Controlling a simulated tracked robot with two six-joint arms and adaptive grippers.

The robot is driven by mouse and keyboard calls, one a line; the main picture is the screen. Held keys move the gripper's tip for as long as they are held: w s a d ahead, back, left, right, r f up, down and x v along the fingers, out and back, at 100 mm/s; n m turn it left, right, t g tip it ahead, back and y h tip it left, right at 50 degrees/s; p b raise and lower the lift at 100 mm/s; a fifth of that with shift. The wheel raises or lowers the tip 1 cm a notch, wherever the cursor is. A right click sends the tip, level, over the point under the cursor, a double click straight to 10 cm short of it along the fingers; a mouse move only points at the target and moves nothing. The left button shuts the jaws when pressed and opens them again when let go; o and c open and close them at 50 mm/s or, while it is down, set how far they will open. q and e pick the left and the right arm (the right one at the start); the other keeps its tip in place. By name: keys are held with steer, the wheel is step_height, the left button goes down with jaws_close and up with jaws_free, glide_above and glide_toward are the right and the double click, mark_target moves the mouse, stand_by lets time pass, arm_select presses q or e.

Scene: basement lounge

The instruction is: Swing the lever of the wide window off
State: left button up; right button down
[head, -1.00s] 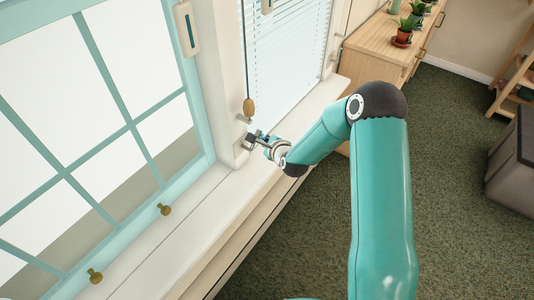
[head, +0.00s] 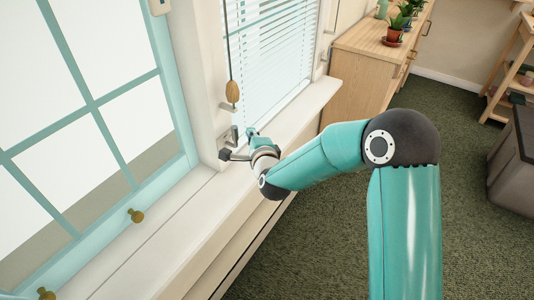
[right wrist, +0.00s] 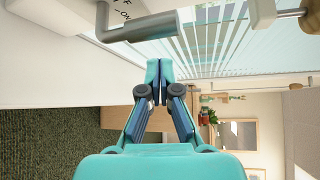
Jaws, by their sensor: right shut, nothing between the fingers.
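The lever shows in the right wrist view as a grey cylindrical handle (right wrist: 150,26) on a short arm beside a white plate (right wrist: 60,14). The plate carries "ON" lettering and partly cut-off "OFF" lettering; the handle lies nearer "ON". In the head view, the lever mount (head: 229,136) is on the post between the teal-framed window (head: 165,75) and the window with blinds (head: 275,60). My right gripper (right wrist: 158,68) is shut and empty, its fingertips close to the handle. In the head view my right gripper (head: 251,134) is beside the mount, partly hidden by its wrist. My left gripper is out of view.
A wooden cord pull (head: 233,91) hangs above the lever and also shows in the right wrist view (right wrist: 305,12). The sill (head: 165,230) runs below, with brass knobs (head: 136,215) along the window. A wooden cabinet (head: 365,60) with potted plants stands behind. Green carpet lies right.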

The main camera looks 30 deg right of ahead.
steer(key=s+b, duration=0.2)
steer(key=s, duration=0.9)
steer(key=shift+s+d+b, duration=0.15)
steer(key=shift+d+b, duration=0.2)
steer(key=shift+d, duration=0.05)
steer(key=shift+r, duration=0.1)
